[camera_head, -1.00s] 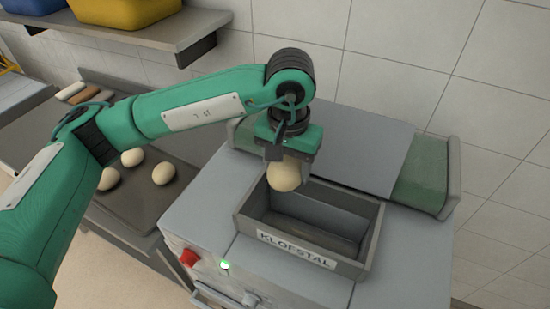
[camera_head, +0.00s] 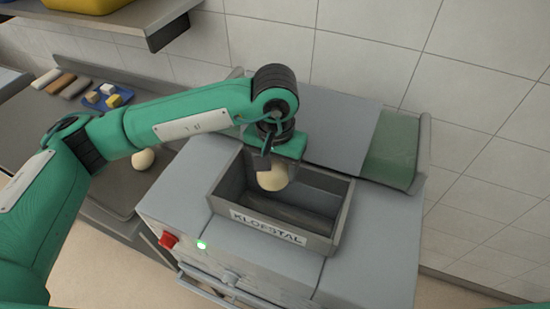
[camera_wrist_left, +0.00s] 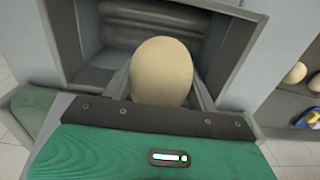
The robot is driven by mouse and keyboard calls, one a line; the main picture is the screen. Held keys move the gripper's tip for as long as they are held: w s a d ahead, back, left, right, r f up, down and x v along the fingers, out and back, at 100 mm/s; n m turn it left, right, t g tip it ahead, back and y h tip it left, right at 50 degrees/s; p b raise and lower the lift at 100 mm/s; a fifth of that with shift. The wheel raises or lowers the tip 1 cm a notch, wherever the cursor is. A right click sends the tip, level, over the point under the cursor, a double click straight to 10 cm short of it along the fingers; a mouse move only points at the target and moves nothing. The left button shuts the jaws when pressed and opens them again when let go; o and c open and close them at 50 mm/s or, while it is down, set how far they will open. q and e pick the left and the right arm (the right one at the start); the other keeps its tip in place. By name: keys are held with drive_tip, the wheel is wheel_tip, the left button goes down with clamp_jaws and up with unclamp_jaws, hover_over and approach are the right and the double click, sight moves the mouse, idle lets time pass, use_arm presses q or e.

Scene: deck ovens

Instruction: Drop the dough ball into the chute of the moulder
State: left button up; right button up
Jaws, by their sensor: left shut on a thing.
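The pale dough ball (camera_head: 272,178) is held in my left gripper (camera_head: 271,172), over the left back part of the moulder's open chute. The chute (camera_head: 291,241) is a grey rectangular box with a "KLOFSTAL" label on its front wall. I cannot tell the exact height of the ball over the chute floor. My right gripper is not in view.
The moulder (camera_head: 365,245) has a red button (camera_head: 168,240) and a lit green lamp (camera_head: 202,245) on its front. Another dough ball (camera_head: 143,159) lies on the counter at left, near a blue tray (camera_head: 122,93). A shelf (camera_head: 120,22) overhangs the upper left. A tiled wall stands behind.

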use_arm(q)
drive_tip(key=shift+a, duration=0.1)
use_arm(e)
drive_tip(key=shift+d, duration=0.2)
use_arm(q)
drive_tip(key=o, duration=1.1)
drive_tip(key=shift+o, duration=0.2)
wheel_tip(320, 180, up, 14)
drive_tip(key=b, duration=0.5)
drive_tip(key=shift+f+b, duration=0.15)
drive_tip(key=shift+b, duration=0.15)
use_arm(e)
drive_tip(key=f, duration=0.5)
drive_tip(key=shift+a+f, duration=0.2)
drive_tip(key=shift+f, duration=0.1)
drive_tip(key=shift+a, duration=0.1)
